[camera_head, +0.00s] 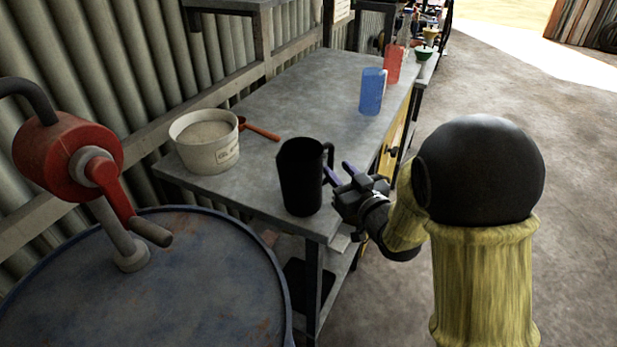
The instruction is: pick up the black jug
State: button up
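The black jug (301,178) stands upright on the near corner of the grey workbench (262,100). Its handle is on its right side. My gripper (338,174) is just to the right of the jug, by the handle. Its two fingers point towards the handle and look spread apart, with a gap between the tips. Whether a finger touches the handle I cannot tell. The lower part of the handle is partly hidden by the fingers.
A white tub (205,142) and an orange-handled tool (260,132) lie left of the jug. Blue (371,92) and red (394,63) containers stand farther back. A blue drum (150,290) with a red crank pump (68,155) is at front left. Open floor lies right.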

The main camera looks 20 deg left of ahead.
aim_at(332, 164)
jog(key=x, duration=0.5)
jog(key=shift+f+p, duration=0.2)
jog(key=shift+p, duration=0.15)
grip_shut()
